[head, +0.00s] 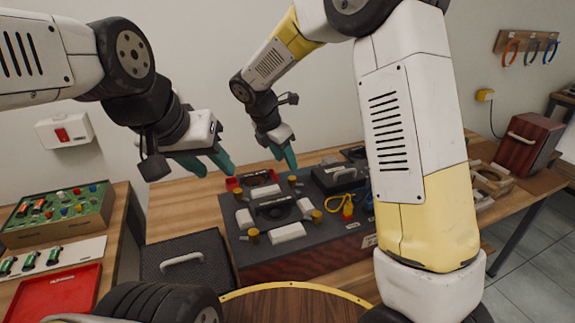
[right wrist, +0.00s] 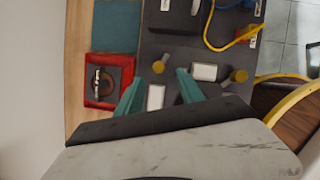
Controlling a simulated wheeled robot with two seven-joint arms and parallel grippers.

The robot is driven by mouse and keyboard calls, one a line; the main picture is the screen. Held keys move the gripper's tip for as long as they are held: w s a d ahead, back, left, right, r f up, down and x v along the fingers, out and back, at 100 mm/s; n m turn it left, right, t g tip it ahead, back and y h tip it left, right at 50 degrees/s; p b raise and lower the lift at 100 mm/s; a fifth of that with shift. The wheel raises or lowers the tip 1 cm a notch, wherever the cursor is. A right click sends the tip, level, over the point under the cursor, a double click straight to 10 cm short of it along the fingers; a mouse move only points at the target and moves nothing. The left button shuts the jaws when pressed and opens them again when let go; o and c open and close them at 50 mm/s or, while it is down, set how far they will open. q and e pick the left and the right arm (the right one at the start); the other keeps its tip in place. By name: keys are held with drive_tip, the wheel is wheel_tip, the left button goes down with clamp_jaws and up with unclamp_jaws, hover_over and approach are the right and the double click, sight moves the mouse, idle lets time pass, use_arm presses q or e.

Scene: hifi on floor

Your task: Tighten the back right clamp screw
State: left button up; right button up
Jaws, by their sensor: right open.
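The back right clamp screw is a brass knob on the dark fixture plate (head: 290,252). It shows in the head view (head: 292,181) just below my right gripper (head: 284,158). In the right wrist view the knob (right wrist: 158,67) lies beyond the open teal fingers, between their lines. My right gripper is open and empty, pointing down above the plate, apart from the knob. A front right brass knob (right wrist: 239,76) stands to the right in that view. My left gripper (head: 214,170) is open and empty, in the air left of the plate.
White blocks (head: 288,232) and other brass knobs (head: 253,234) stand on the plate. A red tray (right wrist: 88,99) borders the plate's back. A black case (head: 185,260) stands at front left.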

sight(292, 178)
drive_tip(key=x, duration=0.8)
drive_tip(key=shift+w+a, duration=0.15)
drive_tip(key=shift+a, duration=0.05)
clamp_jaws()
